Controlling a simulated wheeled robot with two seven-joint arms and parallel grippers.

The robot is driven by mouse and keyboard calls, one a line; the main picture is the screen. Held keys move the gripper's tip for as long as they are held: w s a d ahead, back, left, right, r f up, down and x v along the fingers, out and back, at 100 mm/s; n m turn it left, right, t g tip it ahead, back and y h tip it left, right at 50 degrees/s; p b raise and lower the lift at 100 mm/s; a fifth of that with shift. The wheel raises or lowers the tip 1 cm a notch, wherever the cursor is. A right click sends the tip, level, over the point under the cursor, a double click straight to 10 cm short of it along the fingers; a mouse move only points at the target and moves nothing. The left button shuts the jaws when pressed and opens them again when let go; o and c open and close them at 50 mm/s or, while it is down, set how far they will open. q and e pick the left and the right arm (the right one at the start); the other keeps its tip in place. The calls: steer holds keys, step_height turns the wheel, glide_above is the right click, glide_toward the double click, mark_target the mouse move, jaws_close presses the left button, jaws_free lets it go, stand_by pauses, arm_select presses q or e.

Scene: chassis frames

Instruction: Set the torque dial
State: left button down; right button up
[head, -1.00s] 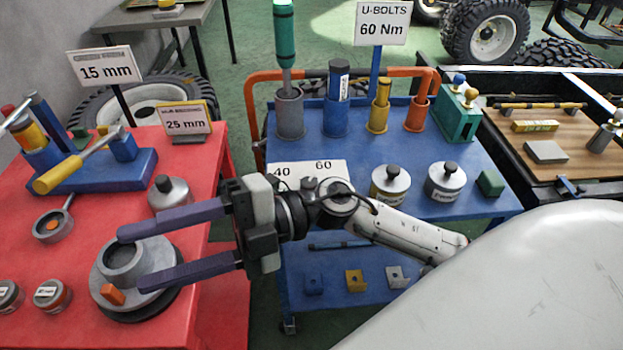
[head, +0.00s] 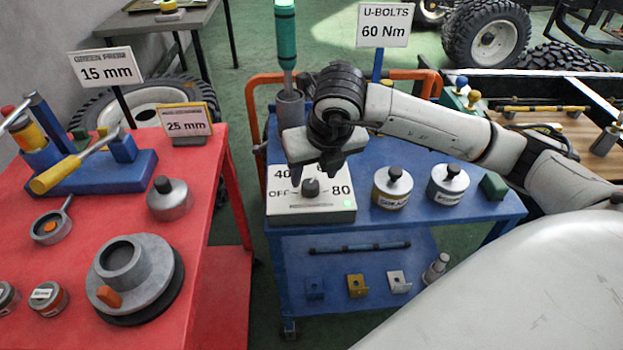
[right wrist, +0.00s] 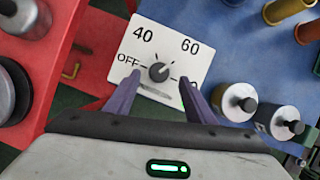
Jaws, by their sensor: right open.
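The torque dial is a dark knob (head: 311,187) on a white box (head: 320,210) at the near left of the blue cart. OFF, 40 and 80 show in the head view; 60 is hidden there. In the right wrist view, the knob (right wrist: 158,72) shows with OFF, 40 and 60. A small green light shows at the box's front right. My right gripper (head: 313,178) is open and empty, pointing down above the knob. In the right wrist view its purple fingers (right wrist: 160,84) lie either side of the knob, apart from it. My left gripper is out of view.
Two silver lidded canisters (head: 392,187) (head: 447,183) stand right of the box. A green-handled tool in a grey holder (head: 291,110) and the 60 Nm sign (head: 384,25) stand behind. The red table (head: 225,190) with a grey round fixture (head: 137,275) is at left.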

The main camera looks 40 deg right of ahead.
mark_target(310, 184)
steer(key=shift+x, duration=2.1)
steer(key=shift+a, duration=0.1)
